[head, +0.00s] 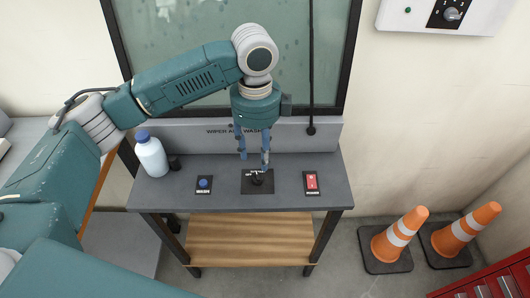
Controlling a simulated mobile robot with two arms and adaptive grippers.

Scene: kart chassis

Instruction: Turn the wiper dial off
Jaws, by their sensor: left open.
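The wiper dial (257,180) is a black knob on a dark square plate, in the middle of the grey bench top in the head view. My left gripper (253,160) points down just above and behind the dial. Its two blue fingers are apart, and the right fingertip is close to the dial. I cannot tell whether it touches the knob. The dial's markings are too small to read, so its setting is unclear. My right gripper is not in view.
A blue wash button (204,184) sits left of the dial and a red power switch (311,181) right of it. A white bottle with a blue cap (151,156) stands at the bench's left end. Two traffic cones (399,234) (467,229) stand on the floor at right.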

